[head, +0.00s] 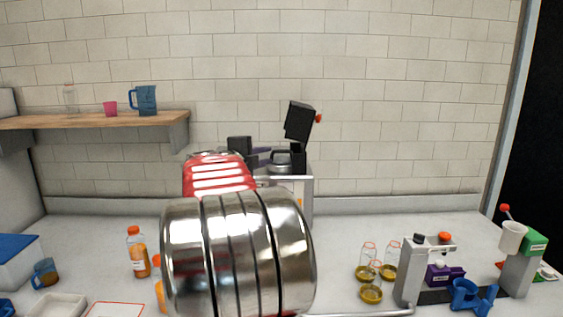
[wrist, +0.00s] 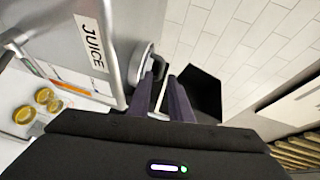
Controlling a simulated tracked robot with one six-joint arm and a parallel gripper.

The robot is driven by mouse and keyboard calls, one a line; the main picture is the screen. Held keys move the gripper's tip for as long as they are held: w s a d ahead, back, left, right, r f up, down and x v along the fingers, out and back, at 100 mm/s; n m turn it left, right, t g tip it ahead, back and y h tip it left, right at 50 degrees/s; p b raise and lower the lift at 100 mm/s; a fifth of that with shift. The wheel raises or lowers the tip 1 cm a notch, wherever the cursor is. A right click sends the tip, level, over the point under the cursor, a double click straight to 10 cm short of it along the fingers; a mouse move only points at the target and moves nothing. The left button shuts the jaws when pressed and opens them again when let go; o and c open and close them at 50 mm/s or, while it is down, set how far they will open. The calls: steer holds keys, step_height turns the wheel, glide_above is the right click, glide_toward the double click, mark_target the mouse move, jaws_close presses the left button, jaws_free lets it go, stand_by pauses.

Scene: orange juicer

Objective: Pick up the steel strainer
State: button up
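My gripper (wrist: 161,76) shows in the wrist view as two dark purple fingers with a narrow gap between them. Nothing is clearly clamped in the gap. A round, pale metal-rimmed part (wrist: 139,62), which looks like the steel strainer, sits beside the left finger at the juicer's side. I cannot tell if they touch. In the head view a small silver round part (head: 279,169), likely the same strainer, shows under the juicer's black head. My gripper (head: 262,153) is just left of it there, partly hidden behind my arm.
The juicer body (wrist: 85,40) carries a JUICE label. Its black head (head: 299,121) with a red knob stands raised above. An orange bottle (head: 138,252) stands left. A wall shelf (head: 95,120) holds cups.

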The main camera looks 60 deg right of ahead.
mark_target(278, 152)
steer(key=shift+d+f, duration=0.15)
steer(key=shift+d, duration=0.8)
steer(key=shift+d, duration=0.15)
steer(key=shift+s+d+f, duration=0.1)
steer(key=shift+d+f, duration=0.05)
steer(key=shift+d, duration=1.1)
steer(key=shift+s+d+f, duration=0.1)
steer(key=shift+d+f, duration=0.05)
steer(key=shift+d, duration=1.05)
steer(key=shift+c, duration=0.4)
jaws_close()
